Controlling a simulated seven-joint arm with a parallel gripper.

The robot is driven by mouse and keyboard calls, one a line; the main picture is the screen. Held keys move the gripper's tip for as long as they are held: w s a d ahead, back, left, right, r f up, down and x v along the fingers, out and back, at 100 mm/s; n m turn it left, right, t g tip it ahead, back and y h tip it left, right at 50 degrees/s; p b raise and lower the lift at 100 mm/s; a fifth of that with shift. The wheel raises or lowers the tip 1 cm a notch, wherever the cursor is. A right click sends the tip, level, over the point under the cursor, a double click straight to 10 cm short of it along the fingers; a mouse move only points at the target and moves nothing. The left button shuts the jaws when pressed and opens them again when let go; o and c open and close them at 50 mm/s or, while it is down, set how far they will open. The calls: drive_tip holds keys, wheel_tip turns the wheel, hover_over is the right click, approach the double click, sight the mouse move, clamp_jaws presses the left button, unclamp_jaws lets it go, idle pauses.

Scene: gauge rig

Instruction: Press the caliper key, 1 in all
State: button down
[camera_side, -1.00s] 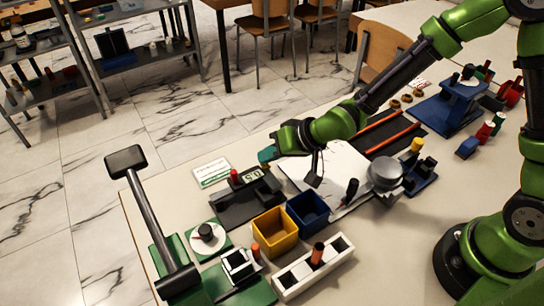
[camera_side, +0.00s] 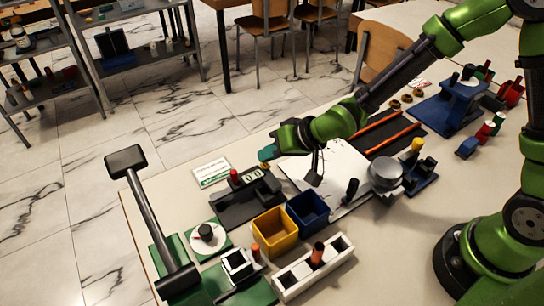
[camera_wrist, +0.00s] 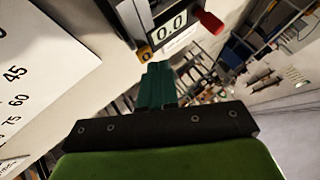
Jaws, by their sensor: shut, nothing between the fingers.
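The caliper (camera_side: 240,206) is a dark device on the table, with a red knob and a small display (camera_side: 252,174). The wrist view shows the display (camera_wrist: 171,25) reading 0.0. A small yellow key (camera_wrist: 145,53) marked with a 0 sits beside the display, just beyond my fingertips. My gripper (camera_side: 266,154) is at the caliper's far end, its teal fingers shut and empty. The fingers also show in the wrist view (camera_wrist: 158,72), with their tips very close to the key. I cannot tell whether they touch it.
A yellow bin (camera_side: 274,234) and a blue bin (camera_side: 308,210) stand in front of the caliper. A white plate (camera_side: 335,166) lies under my wrist. A label card (camera_side: 212,172) lies behind the caliper. A black-headed hammer shape (camera_side: 126,160) rises at left.

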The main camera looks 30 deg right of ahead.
drive_tip(key=shift+r, duration=0.4)
drive_tip(key=shift+r, duration=2.5)
drive_tip(key=shift+s+f, duration=0.15)
drive_tip(key=s+d+r+g+h, duration=0.2)
drive_tip(key=s+d+h, duration=0.1)
drive_tip(key=s+d, duration=0.6)
drive_tip(key=s+d+r+m+t, duration=0.1)
drive_tip(key=s+d+r+m, duration=0.1)
drive_tip(key=s+d+r, duration=0.7)
drive_tip(key=shift+s+d+r+t, duration=0.2)
drive_tip(key=shift+s+r+t, duration=0.2)
drive_tip(key=shift+r, duration=0.35)
